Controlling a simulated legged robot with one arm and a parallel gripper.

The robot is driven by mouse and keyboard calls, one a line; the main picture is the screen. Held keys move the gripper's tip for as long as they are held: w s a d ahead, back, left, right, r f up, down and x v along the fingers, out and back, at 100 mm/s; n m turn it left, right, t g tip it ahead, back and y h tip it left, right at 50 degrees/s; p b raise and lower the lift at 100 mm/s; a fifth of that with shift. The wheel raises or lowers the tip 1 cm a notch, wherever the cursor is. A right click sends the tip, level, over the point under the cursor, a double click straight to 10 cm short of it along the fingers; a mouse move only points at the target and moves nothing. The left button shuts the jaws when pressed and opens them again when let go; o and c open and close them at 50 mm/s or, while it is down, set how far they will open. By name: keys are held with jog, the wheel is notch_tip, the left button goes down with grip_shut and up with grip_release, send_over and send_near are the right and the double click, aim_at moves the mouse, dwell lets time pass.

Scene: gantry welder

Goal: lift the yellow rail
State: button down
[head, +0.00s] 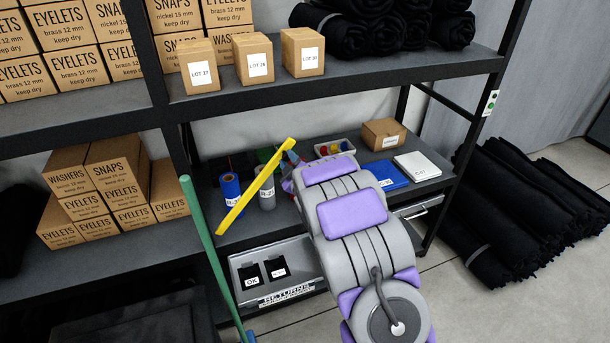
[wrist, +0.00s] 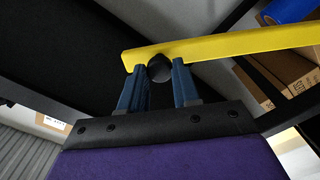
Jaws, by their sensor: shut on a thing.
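The yellow rail (head: 256,186) slants across the front of the lower shelf in the head view, its upper end by my gripper and its lower end near the shelf's front edge. In the wrist view the rail (wrist: 225,47) runs across the top. My gripper (wrist: 159,78) has its blue fingers either side of a dark round part under the rail's left end, and is shut on it. In the head view my arm hides most of the gripper. I cannot tell whether the rail's lower end touches anything.
Behind the rail stand a blue bottle (head: 230,188) and a grey bottle (head: 267,190). A small carton (head: 384,134), a blue folder (head: 378,174) and a white box (head: 417,166) lie to the right. A green pole (head: 205,245) stands left, and a grey returns bin (head: 247,262) is below.

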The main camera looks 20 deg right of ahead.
jog(key=a+r+n+b, duration=0.3)
jog(key=a+r, duration=0.4)
jog(key=a, duration=0.4)
jog(key=shift+s+a+n, duration=0.2)
jog(key=shift+a+n, duration=0.2)
jog(key=shift+n, duration=0.1)
